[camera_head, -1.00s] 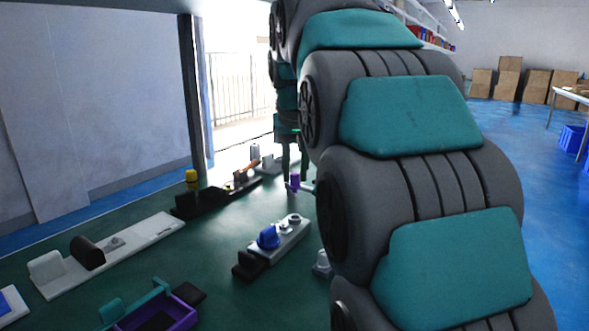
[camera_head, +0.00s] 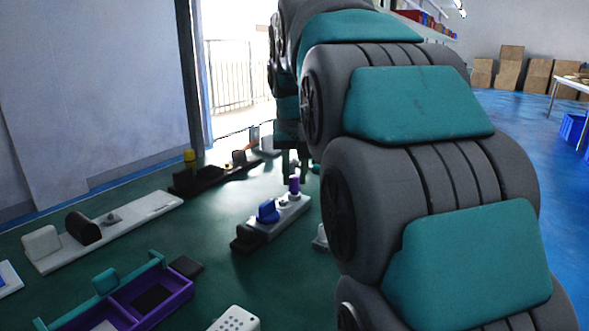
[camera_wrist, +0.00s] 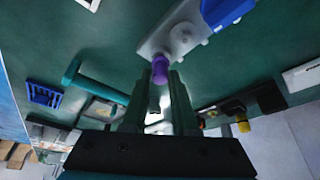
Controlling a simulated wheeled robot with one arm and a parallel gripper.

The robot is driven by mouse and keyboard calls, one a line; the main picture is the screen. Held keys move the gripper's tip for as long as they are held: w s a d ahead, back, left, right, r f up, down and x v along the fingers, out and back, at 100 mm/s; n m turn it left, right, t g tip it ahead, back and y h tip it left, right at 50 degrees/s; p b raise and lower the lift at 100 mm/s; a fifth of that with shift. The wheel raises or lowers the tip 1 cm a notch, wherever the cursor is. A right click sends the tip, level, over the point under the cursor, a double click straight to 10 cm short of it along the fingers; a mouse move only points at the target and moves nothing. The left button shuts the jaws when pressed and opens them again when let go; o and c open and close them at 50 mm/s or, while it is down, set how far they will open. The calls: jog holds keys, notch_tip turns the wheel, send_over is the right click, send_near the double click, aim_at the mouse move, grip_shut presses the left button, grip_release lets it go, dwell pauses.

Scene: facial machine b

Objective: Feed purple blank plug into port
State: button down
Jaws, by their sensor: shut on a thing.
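A purple blank plug (camera_head: 294,185) is upright in the fingers of my gripper (camera_head: 294,170). The wrist view shows the same purple plug (camera_wrist: 160,70) beyond the tips of my gripper (camera_wrist: 156,88). The gripper is shut on it. The plug is at the end of a pale grey block (camera_head: 290,217), which also carries a blue part (camera_head: 267,211) and a round fitting (camera_head: 283,203). In the wrist view the pale block (camera_wrist: 160,43) lies right beside the plug. I cannot tell whether the plug touches the block or enters an opening; the port is not clearly visible.
A purple and teal tray (camera_head: 170,301) stands at the front left. A long white base (camera_head: 130,222) with a black roller (camera_head: 82,228) lies behind it. A dark fixture with a yellow knob (camera_head: 190,156) is farther back. A white perforated piece (camera_head: 236,319) is at the front.

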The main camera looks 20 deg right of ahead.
aim_at(295, 178)
jog(key=shift+f, duration=0.35)
dwell(0.7)
jog(key=c, duration=1)
grip_release()
jog(key=shift+r+p, duration=1.3)
jog(key=shift+r, duration=1.2)
jog(key=o, duration=0.6)
jog(key=shift+r, duration=0.1)
